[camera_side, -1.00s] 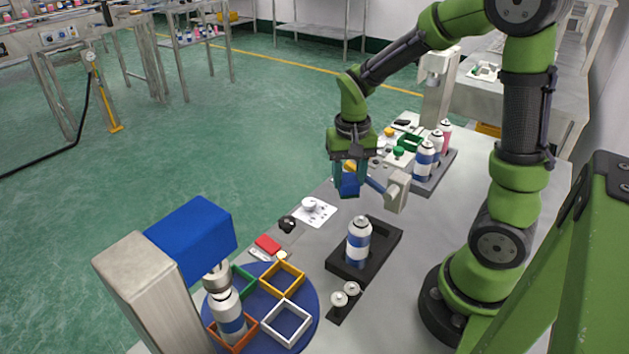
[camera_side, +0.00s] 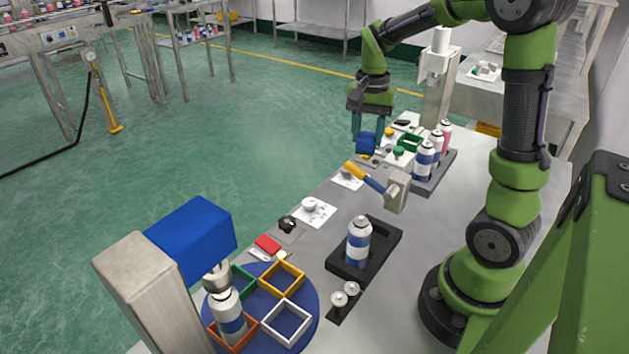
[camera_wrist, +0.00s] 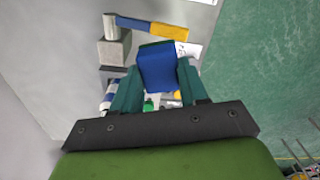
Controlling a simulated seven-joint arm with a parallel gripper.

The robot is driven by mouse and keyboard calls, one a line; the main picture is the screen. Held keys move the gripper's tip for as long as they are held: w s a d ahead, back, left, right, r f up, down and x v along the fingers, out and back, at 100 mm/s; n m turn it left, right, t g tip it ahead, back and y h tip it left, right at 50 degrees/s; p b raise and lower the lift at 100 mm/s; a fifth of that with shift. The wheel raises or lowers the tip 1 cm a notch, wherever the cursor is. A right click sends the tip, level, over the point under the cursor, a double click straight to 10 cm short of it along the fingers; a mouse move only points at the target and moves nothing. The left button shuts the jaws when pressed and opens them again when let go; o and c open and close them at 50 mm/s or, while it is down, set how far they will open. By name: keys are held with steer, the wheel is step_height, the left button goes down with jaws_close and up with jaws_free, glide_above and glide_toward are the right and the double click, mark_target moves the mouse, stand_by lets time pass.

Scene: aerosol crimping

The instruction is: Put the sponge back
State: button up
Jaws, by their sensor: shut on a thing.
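The blue sponge (camera_side: 366,143) is held between the fingertips of my gripper (camera_side: 369,134), above the left edge of the table's far part. My gripper is shut on it. In the wrist view the blue sponge (camera_wrist: 158,70) sits between the two teal fingers and hides part of what lies below. In the side view it hangs in front of small items at the far end, and I cannot tell its exact height above them.
A grey post with a blue lever and yellow handle (camera_side: 355,170) stands nearby. Spray cans in a grey tray (camera_side: 436,180) are to the right. A can (camera_side: 359,240) stands in a black holder. A blue turntable (camera_side: 255,335) with coloured frames is at the front.

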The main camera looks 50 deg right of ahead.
steer(key=d+m, duration=0.4)
steer(key=d, duration=0.2)
steer(key=f, duration=0.7)
steer(key=s+f, duration=0.1)
steer(key=f, duration=0.2)
steer(key=shift+f, duration=0.35)
steer(key=shift+w+f, duration=0.1)
steer(key=shift+f, duration=2.15)
steer(key=shift+f, duration=0.1)
steer(key=o, duration=0.9)
steer(key=shift+o, duration=0.2)
